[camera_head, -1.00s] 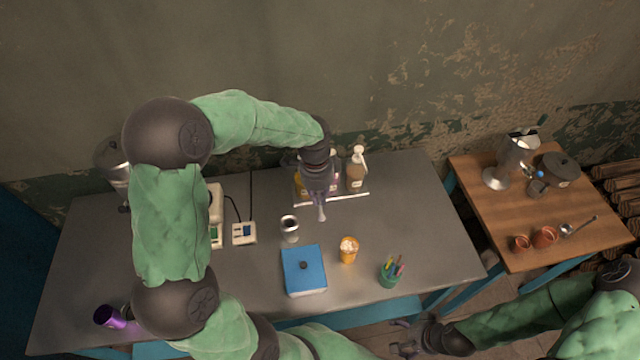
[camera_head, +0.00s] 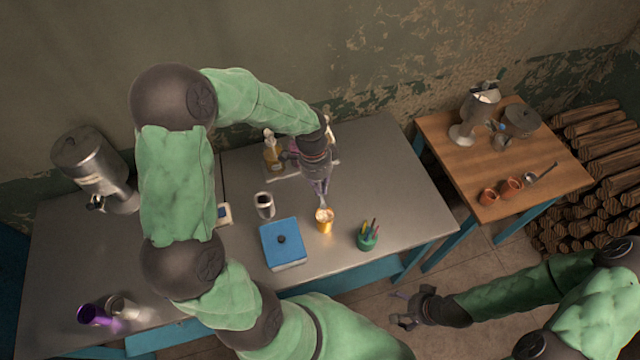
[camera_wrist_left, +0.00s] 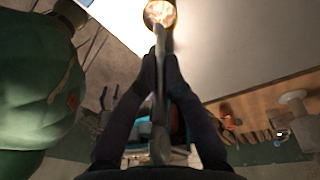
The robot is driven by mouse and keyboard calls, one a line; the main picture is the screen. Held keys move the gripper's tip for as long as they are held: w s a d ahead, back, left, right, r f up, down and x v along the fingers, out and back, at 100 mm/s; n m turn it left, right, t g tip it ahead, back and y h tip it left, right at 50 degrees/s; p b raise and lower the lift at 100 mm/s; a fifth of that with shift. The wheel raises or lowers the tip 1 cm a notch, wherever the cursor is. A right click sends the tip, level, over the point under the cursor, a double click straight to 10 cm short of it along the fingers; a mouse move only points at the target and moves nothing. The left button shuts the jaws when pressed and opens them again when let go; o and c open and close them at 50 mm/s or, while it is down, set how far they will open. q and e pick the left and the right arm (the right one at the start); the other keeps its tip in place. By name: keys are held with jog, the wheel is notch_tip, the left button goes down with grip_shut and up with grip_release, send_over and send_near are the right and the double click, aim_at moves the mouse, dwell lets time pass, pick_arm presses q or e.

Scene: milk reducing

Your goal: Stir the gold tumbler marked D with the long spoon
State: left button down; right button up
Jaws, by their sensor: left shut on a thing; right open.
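The gold tumbler (camera_head: 324,226) with pale, frothy contents stands upright on the grey table, right of the blue box. Its letter is too small to read. My left gripper (camera_head: 319,186) is just behind and above it, shut on the long spoon (camera_head: 322,200), which points down at the tumbler. In the left wrist view the spoon (camera_wrist_left: 159,50) runs out from between the fingers (camera_wrist_left: 160,70) to the tumbler's mouth (camera_wrist_left: 160,12). I cannot tell whether its end is inside. My right gripper (camera_head: 405,308) is open and empty, low in front of the table.
A blue box (camera_head: 283,243), a silver cup with dark contents (camera_head: 264,205) and a green pen holder (camera_head: 367,242) stand near the tumbler. Bottles (camera_head: 272,150) stand on a tray behind. A purple tumbler (camera_head: 95,315) lies at the front left. The table's right end is clear.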

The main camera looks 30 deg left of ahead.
aim_at(321, 203)
pick_arm(q)
jog(key=shift+f+b, duration=0.85)
jog(key=shift+f, duration=0.5)
jog(key=shift+s+d+f+b, duration=0.1)
jog(key=shift+d+f+b, duration=0.15)
jog(key=shift+f+b, duration=1)
jog(key=shift+d+f+b, duration=0.2)
jog(key=shift+f+b, duration=0.6)
jog(key=shift+f, duration=0.8)
jog(key=shift+s+a, duration=0.1)
jog(key=shift+s, duration=0.05)
